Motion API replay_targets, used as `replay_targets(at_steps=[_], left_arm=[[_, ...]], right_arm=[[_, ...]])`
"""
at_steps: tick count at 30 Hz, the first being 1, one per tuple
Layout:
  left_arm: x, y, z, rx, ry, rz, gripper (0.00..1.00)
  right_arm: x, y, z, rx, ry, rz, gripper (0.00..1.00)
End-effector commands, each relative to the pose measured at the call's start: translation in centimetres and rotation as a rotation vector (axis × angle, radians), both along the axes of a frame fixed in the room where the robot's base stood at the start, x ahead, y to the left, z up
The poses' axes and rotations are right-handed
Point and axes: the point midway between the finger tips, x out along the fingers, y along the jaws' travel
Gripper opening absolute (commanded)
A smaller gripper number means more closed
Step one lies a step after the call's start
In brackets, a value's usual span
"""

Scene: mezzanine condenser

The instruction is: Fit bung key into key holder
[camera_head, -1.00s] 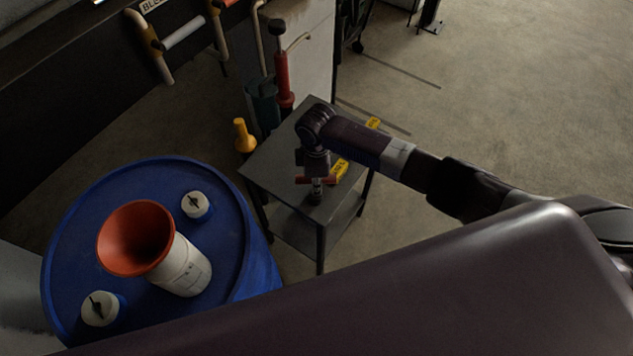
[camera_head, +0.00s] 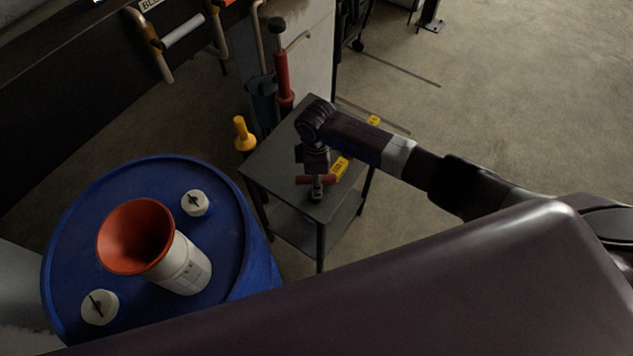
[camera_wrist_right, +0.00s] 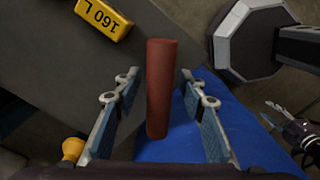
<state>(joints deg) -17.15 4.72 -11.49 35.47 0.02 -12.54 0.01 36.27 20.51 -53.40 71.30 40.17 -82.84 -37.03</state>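The bung key shows as a red bar handle (camera_head: 328,180) above a small metallic and dark lower part (camera_head: 316,194) on the small grey table. In the right wrist view the red handle (camera_wrist_right: 160,90) lies lengthwise between the fingers. My right gripper (camera_wrist_right: 160,85) is open around it, with a gap on each side. The gripper also shows over the table in the head view (camera_head: 316,172). I cannot make out the key holder or tell whether the key's lower end is in anything. My left gripper (camera_wrist_right: 267,112), small at the right of the wrist view, has parted, empty fingers.
The grey table (camera_head: 280,160) carries a yellow block (camera_head: 340,168), marked 160 L in the wrist view (camera_wrist_right: 103,17). A blue drum (camera_head: 235,235) with a red funnel (camera_head: 135,238) and white caps (camera_head: 195,204) stands left. A red-handled pump (camera_head: 282,75) stands behind.

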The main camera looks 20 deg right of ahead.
Motion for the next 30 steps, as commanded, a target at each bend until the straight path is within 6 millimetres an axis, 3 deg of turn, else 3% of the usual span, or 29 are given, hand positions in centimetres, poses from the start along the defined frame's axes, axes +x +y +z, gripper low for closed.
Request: replay_targets(at_steps=[9,15,21,30], left_arm=[[0.0,-0.2,0.0,-0.002,0.0,0.001,0.4],[0.0,-0.2,0.0,-0.002,0.0,0.001,0.4],[0.0,-0.2,0.0,-0.002,0.0,0.001,0.4],[0.0,-0.2,0.0,-0.002,0.0,0.001,0.4]], right_arm=[[0.1,0.0,6.5,0.001,-0.005,0.0,0.38],[0.1,0.0,9.8,0.001,-0.004,0.001,0.38],[0.0,0.0,11.0,-0.001,-0.002,-0.001,0.38],[0.0,0.0,11.1,0.0,-0.001,-0.001,0.38]])
